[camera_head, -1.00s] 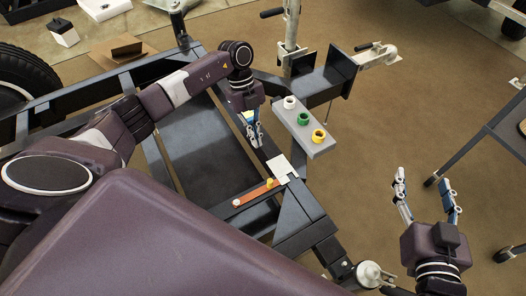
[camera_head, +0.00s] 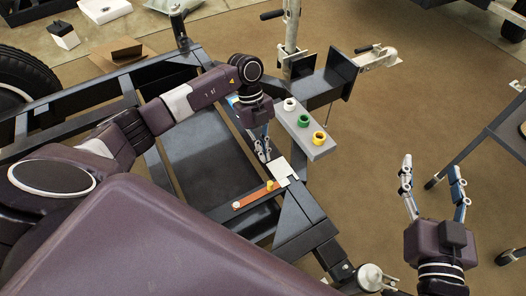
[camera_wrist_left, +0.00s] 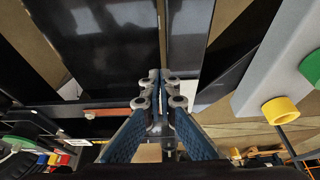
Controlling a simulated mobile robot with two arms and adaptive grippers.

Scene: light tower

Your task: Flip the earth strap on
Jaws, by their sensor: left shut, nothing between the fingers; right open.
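The earth strap looks like a flat orange bar (camera_head: 252,196) on the trailer frame in the head view. It has a white knob (camera_head: 236,205) at its left end and a yellow knob (camera_head: 270,185) near its right end, beside a pale plate (camera_head: 282,170). The bar also shows in the left wrist view (camera_wrist_left: 107,113), left of the fingers. My left gripper (camera_head: 264,155) is shut and empty, a little beyond the bar and apart from it. My right gripper (camera_head: 434,187) is open and empty, off to the right of the frame.
A grey block (camera_head: 306,132) with white, green and yellow rings stands right of my left gripper. Dark trailer beams (camera_head: 300,215) surround the strap. A dark-framed table (camera_head: 490,140) is at the far right. Open floor lies between the trailer and that table.

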